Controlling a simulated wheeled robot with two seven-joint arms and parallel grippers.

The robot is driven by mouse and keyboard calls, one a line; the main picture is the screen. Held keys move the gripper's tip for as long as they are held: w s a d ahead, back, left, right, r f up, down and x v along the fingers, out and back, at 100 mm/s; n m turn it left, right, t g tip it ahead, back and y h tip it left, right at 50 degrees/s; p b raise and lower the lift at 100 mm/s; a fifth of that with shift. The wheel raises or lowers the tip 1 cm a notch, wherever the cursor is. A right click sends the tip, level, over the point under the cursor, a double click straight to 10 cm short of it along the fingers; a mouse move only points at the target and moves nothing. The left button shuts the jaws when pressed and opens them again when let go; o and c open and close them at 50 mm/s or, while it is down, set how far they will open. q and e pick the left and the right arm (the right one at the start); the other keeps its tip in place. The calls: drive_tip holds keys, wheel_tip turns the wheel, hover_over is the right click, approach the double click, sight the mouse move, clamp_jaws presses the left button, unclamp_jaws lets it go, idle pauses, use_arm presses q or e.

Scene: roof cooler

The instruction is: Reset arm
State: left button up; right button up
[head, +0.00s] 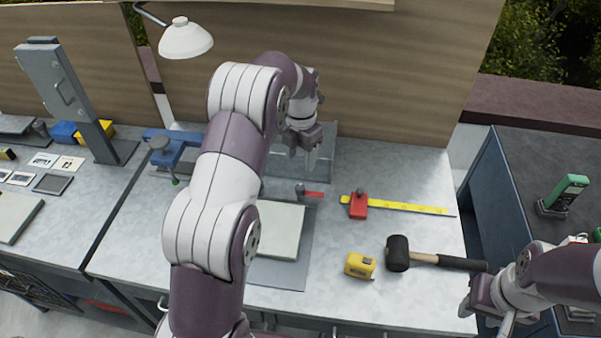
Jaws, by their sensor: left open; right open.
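My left arm reaches up over the workbench (410,180). Its gripper (303,158) points down near the back of the bench, in front of the wooden back panel, with its fingers apart and nothing seen between them. A grey plate stands or lies just behind it; part of it is hidden. My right gripper (487,318) is at the lower right, by the bench's right front corner. It is open, though its fingertips are partly cut off or hidden, and I see no object in it.
A pale square tile (279,229) lies on a grey mat. A black mallet (398,253), yellow tape measure (360,265), red tool (358,205) on a yellow ruler (410,207) and blue clamp (172,147) are on the bench. A green device (563,194) stands on the right cabinet.

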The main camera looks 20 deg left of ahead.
use_arm(q)
wheel_tip(320, 180, up, 2)
drive_tip(key=shift+p, duration=0.3)
drive_tip(key=s+d+r+m, duration=0.1)
drive_tip(key=s+d+m, duration=0.2)
drive_tip(key=s+m, duration=0.9)
drive_tip(key=s+d+r+m+t, duration=0.1)
drive_tip(key=s+d+m, duration=0.3)
drive_tip(key=s+m, duration=0.8)
drive_tip(key=m, duration=0.8)
drive_tip(key=shift+d+m, duration=0.2)
drive_tip(key=shift+m, duration=0.1)
